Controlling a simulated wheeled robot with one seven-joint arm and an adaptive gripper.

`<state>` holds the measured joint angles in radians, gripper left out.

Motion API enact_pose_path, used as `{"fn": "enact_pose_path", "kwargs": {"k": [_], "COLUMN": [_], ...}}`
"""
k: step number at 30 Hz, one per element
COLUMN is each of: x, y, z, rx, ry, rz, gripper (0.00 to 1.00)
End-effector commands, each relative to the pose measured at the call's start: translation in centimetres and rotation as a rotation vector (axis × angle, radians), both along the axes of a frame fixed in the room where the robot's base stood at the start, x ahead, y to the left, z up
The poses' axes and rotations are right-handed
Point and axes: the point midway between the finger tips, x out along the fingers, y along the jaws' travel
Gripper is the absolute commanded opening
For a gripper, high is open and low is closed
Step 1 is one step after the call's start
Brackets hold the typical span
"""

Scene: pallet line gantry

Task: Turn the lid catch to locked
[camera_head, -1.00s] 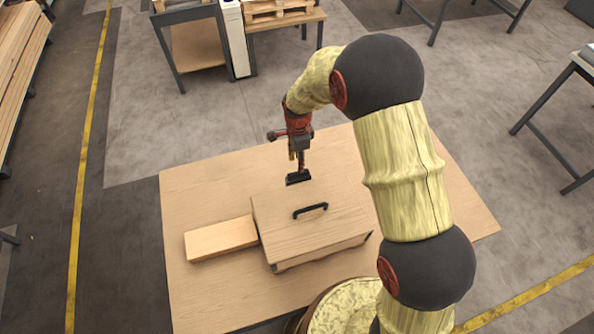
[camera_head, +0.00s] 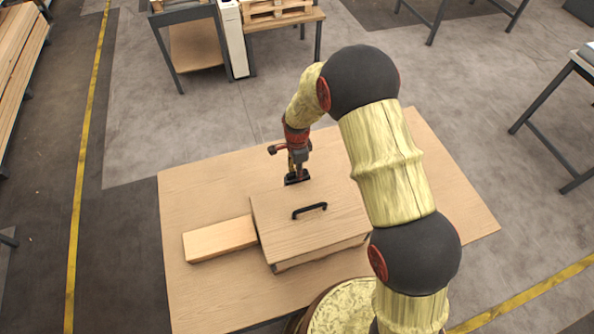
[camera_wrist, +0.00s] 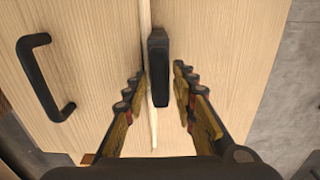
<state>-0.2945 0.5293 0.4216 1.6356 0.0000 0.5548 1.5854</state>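The wooden box (camera_head: 300,257) stands on the table, its lid (camera_head: 280,208) closed and carrying a black handle (camera_head: 309,211). The handle also shows at the left of the wrist view (camera_wrist: 37,85). The black lid catch (camera_head: 292,181) is at the far edge of the lid. In the wrist view the catch (camera_wrist: 158,72) is a dark upright bar across the seam by the lid edge. My gripper (camera_wrist: 160,74) is open, one finger on each side of the catch, with small gaps showing. In the head view my gripper (camera_head: 297,171) points down over the catch, partly hiding it.
A flat wooden block (camera_head: 220,239) lies on the table against the left side of the box. The wooden table top (camera_head: 190,195) is otherwise bare to the left and right. Other benches (camera_head: 195,50) stand apart at the back.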

Motion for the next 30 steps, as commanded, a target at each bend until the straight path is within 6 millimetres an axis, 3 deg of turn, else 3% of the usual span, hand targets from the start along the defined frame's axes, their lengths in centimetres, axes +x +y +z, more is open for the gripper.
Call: {"fn": "enact_pose_path", "kwargs": {"k": [13,30], "x": [0.01,0.01], "y": [0.0,0.0], "z": [0.02,0.02], "rx": [0.0,0.0], "ry": [0.0,-0.001], "rz": [0.0,0.094], "gripper": [0.0,0.0]}}
